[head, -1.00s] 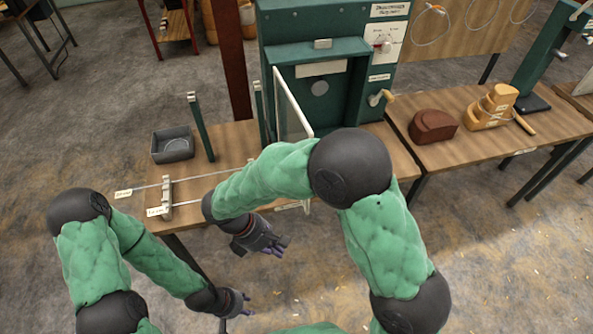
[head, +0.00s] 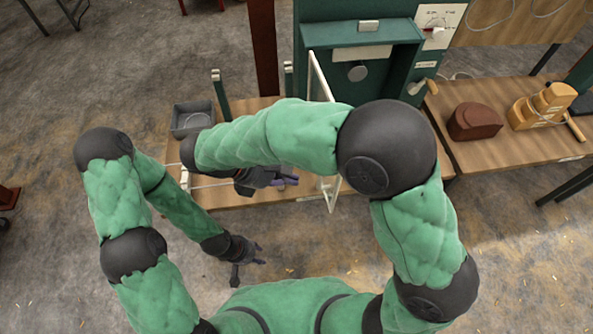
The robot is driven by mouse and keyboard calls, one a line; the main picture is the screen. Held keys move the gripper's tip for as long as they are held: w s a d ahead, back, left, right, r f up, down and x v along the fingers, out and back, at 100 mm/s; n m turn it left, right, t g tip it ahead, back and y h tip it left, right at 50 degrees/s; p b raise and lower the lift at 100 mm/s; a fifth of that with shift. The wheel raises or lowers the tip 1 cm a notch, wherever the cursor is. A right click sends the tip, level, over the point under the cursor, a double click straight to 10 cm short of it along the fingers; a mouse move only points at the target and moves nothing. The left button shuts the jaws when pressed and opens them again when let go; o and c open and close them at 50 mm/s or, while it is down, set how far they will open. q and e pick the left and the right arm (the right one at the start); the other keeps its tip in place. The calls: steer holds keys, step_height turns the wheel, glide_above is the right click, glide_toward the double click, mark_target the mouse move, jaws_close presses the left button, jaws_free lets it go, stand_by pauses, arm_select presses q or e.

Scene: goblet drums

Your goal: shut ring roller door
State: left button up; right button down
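The ring roller (head: 308,30) is a dark green cabinet at the top centre of the head view, with a recessed front and a round grey part inside. Its door (head: 317,72), a clear panel in a pale frame, stands swung out from the front. My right arm hides the door's middle; its lower corner shows below the arm. My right gripper (head: 287,180) is just left of the door's lower part, over the bench; I cannot tell whether it touches the door or how wide its fingers are. My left gripper (head: 250,270) is low, in front of the bench, fingers apart and empty.
A grey tray (head: 192,112) and green posts (head: 221,97) stand on the bench left of the cabinet. A crank handle (head: 427,87) juts from its right side. A brown block (head: 474,121) and a yellow wooden piece (head: 541,108) are on the right bench. Floor in front is clear.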

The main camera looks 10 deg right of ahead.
steer(key=w+d+f+b, duration=0.1)
steer(key=d+f, duration=0.4)
steer(key=d, duration=0.4)
steer(key=shift+w+d+f+b, duration=0.15)
steer(key=shift+d+f+b, duration=0.2)
steer(key=shift+b, duration=0.05)
steer(key=shift+d, duration=0.1)
